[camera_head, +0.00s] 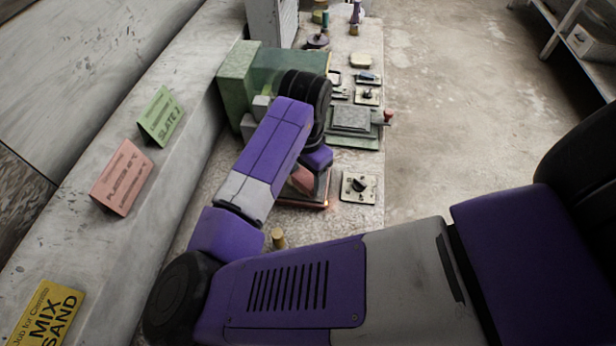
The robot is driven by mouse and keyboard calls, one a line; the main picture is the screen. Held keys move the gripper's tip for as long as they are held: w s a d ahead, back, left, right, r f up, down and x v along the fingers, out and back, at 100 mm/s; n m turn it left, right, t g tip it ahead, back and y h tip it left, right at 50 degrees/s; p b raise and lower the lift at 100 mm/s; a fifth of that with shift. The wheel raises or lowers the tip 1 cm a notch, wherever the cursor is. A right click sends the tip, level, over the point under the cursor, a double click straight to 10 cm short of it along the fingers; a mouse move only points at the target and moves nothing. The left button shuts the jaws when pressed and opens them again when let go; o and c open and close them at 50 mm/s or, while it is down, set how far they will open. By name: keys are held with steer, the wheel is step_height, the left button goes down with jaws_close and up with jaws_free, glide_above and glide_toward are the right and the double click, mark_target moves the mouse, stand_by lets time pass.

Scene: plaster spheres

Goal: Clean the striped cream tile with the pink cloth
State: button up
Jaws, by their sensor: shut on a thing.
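My gripper (312,168) is low over the bench, partly hidden behind my own purple and grey arm. It is shut on the pink cloth (303,182), which shows as a small pinkish patch under it. The cloth is just above or on a flat, reddish-edged piece (318,205); I cannot tell whether they touch. I cannot make out a striped cream tile; my arm and gripper hide part of this area.
A cream plate with a dark knob (359,187) lies right of the gripper. Behind it are a green-grey stacked block (352,120), a red-knobbed lever (387,116) and a large green box (238,75). Pink (122,177) and green (160,116) cards stand on the left ledge.

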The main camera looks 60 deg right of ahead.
mark_target(297, 171)
steer(key=shift+w+d+r, duration=0.1)
steer(key=shift+w+d, duration=0.1)
steer(key=shift+w, duration=0.55)
steer(key=shift+w+d, duration=0.2)
steer(key=shift+w, duration=0.55)
steer(key=shift+s+a+r+p, duration=0.15)
steer(key=shift+s+r+p, duration=0.3)
steer(key=shift+s, duration=0.1)
steer(key=shift+s+a+r+p, duration=0.15)
steer(key=shift+s+r+p, duration=0.15)
steer(key=shift+s+p, duration=0.2)
steer(key=shift+w, duration=0.1)
steer(key=shift+w+d+f, duration=0.15)
steer(key=shift+w, duration=0.6)
steer(key=shift+w+d+f, duration=0.1)
steer(key=shift+w+d, duration=0.05)
steer(key=shift+w, duration=0.55)
steer(key=shift+f+b, duration=0.6)
